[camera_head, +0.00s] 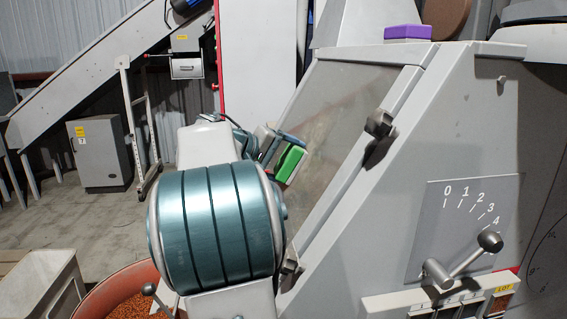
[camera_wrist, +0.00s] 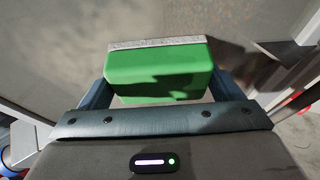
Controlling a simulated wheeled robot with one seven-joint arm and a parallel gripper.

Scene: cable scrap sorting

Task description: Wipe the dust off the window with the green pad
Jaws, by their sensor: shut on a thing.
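The green pad (camera_head: 289,163) is held in my gripper (camera_head: 279,150), in front of the slanted window (camera_head: 335,115) of the grey machine. In the wrist view, the pad (camera_wrist: 160,75) sits between the two fingers of my gripper (camera_wrist: 160,92), with a pale grey strip along its far edge. That edge is close to the window pane (camera_wrist: 190,20); I cannot tell whether it touches. The window looks hazy, with a brownish dusty patch around its middle and left part. My arm hides the lower left of the window in the head view.
A dark latch (camera_head: 380,124) stands out on the window's right frame, and another (camera_head: 290,267) sits near its bottom. A purple block (camera_head: 407,32) lies on the machine's top. A lever (camera_head: 462,262) with a dial plate is at right. An orange-rimmed tub (camera_head: 113,290) of granules stands lower left.

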